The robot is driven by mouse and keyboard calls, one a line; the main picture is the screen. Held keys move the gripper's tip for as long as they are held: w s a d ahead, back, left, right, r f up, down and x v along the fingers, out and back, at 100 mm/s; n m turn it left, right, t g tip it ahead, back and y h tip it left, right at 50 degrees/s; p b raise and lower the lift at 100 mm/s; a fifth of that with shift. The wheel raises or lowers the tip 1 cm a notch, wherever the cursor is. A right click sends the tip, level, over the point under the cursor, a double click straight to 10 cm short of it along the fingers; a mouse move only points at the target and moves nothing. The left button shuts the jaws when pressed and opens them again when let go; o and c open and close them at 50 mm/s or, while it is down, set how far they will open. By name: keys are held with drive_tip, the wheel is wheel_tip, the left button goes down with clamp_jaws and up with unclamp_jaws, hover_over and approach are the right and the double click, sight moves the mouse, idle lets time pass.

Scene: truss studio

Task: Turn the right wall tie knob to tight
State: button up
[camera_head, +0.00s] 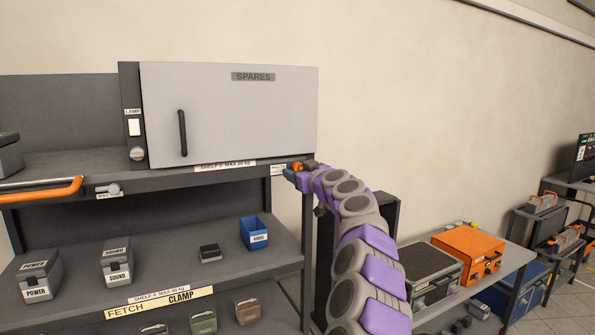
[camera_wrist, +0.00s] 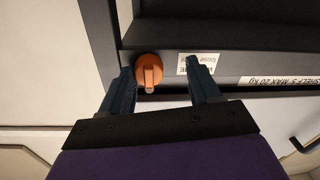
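The right wall tie knob is a small orange knob (camera_wrist: 149,70) on the dark shelf edge. In the wrist view its grip bar runs roughly up and down the picture. My gripper (camera_wrist: 159,69) is open, with its two blue fingertips on either side of the knob. The left finger is closer to it, the right one has a wider gap; contact cannot be told. In the head view, the orange knob (camera_head: 297,167) shows between my gripper's (camera_head: 301,170) fingers.
A grey SPARES cabinet (camera_head: 230,115) stands on the upper shelf (camera_head: 70,165), just above my gripper. A grey knob (camera_head: 113,189) and an orange bar (camera_head: 40,190) are at the shelf's left. A workbench (camera_head: 515,258) with an orange case (camera_head: 466,252) stands right of my arm.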

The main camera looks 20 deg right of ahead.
drive_tip(key=shift+w+d+f, duration=0.1)
drive_tip(key=shift+d+f, duration=0.1)
drive_tip(key=shift+d, duration=0.75)
drive_tip(key=shift+d+r, duration=0.1)
drive_tip(key=shift+d, duration=0.2)
drive_tip(key=shift+a+r, duration=0.1)
drive_tip(key=shift+a, duration=0.75)
drive_tip(key=c, duration=0.5)
drive_tip(key=shift+c, duration=0.7)
drive_tip(key=shift+d, duration=0.35)
drive_tip(key=c, duration=0.4)
drive_tip(key=shift+a+f, duration=0.1)
drive_tip(key=shift+f, duration=0.15)
